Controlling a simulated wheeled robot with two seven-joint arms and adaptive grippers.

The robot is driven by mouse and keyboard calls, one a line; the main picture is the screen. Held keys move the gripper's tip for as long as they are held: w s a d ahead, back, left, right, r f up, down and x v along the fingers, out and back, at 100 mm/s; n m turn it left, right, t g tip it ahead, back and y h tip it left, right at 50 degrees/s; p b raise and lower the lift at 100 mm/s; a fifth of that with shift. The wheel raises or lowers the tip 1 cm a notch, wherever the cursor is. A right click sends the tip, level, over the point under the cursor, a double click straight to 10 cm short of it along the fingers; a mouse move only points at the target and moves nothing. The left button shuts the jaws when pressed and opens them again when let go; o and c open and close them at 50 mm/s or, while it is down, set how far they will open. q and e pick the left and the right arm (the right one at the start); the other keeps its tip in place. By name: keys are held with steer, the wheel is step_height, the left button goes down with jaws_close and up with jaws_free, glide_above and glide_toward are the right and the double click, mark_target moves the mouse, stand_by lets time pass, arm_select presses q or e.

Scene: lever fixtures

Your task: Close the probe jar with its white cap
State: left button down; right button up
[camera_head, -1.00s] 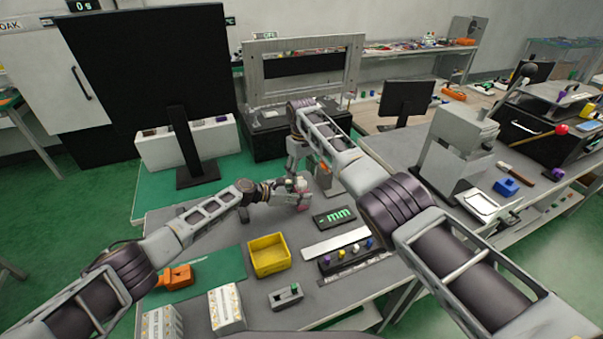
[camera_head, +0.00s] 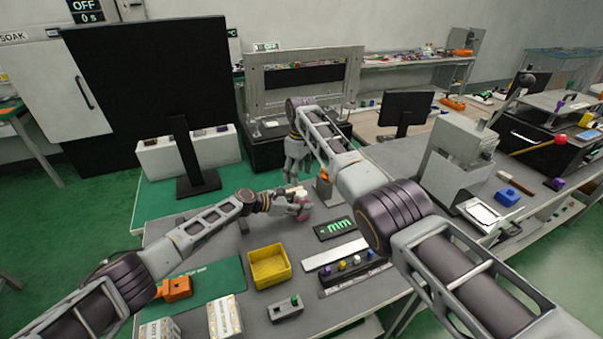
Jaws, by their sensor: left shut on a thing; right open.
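A small pinkish jar (camera_head: 303,199) stands at the back part of the grey bench, in the middle of the head view. My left gripper (camera_head: 296,207) reaches it from the left and is shut on it, hiding much of its side. The top of the jar looks whitish, but it is too small to tell whether this is the white cap. My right gripper (camera_head: 292,181) points down just above and behind the jar. It is open, with its fingers apart from the jar.
A monitor (camera_head: 150,95) stands behind at left; a grey press frame (camera_head: 303,65) stands behind.

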mark_target(301, 193)
steer(key=n, duration=0.2)
steer(key=d+n, duration=0.1)
steer(key=shift+n, duration=0.4)
steer(key=shift+s+n+h, duration=0.1)
steer(key=shift+n+h, duration=0.2)
steer(key=shift+n, duration=1.1)
steer(key=shift+f, duration=0.1)
steer(key=shift+d+f, duration=0.1)
steer(key=shift+f, duration=3.75)
steer(key=c, duration=1.1)
steer(key=shift+m, duration=0.3)
